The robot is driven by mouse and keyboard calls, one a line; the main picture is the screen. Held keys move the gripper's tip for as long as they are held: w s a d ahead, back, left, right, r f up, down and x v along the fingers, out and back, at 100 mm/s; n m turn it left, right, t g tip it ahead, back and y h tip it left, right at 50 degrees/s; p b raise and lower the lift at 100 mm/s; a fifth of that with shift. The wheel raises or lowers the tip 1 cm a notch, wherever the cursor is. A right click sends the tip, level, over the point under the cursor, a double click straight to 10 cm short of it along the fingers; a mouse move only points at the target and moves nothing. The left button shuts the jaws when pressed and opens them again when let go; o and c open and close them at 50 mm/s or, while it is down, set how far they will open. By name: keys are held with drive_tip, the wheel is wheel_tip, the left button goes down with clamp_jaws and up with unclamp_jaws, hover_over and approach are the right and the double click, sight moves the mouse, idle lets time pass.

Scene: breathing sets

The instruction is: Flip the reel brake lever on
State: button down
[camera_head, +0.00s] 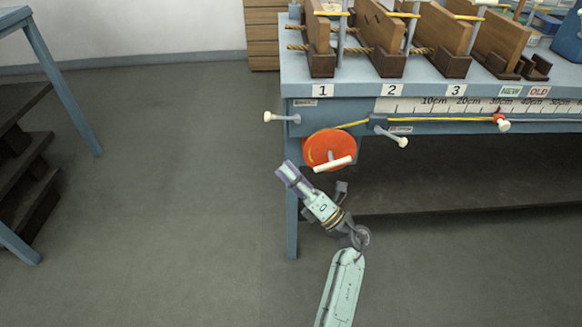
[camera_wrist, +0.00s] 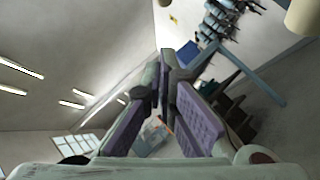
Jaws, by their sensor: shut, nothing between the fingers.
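A grey lever with a white knob (camera_head: 282,118) sticks out left from the bench's front left corner, above the orange reel (camera_head: 322,146). A second white-knobbed lever (camera_head: 391,135) slants down to the right, right of the reel. The small labels near both levers are too small to read, so I cannot tell by name which is the brake. My gripper (camera_head: 283,170) is below and left of the reel, apart from it and both levers. Its purple-padded fingers (camera_wrist: 165,62) are shut and empty. A cream rounded thing (camera_wrist: 303,18) is cut off in the wrist view.
The blue bench (camera_head: 350,92) carries wooden blocks (camera_head: 387,28) and a ruler strip (camera_head: 440,104). A yellow line (camera_head: 450,119) runs from the reel to a red piece (camera_head: 499,119). The reel has a white handle (camera_head: 335,164). Floor (camera_head: 170,170) is clear left of the bench.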

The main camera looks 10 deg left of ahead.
sight(282, 118)
drive_tip(key=w+a+r+p, duration=0.3)
drive_tip(key=w+a+r, duration=0.1)
drive_tip(key=a+r, duration=0.1)
drive_tip(key=shift+w+a+r, duration=0.35)
drive_tip(key=shift+a+r, duration=0.05)
drive_tip(key=shift+r, duration=0.4)
drive_tip(key=shift+w+f+t+b, duration=0.15)
drive_tip(key=shift+t+b, duration=0.15)
drive_tip(key=shift+b, duration=0.15)
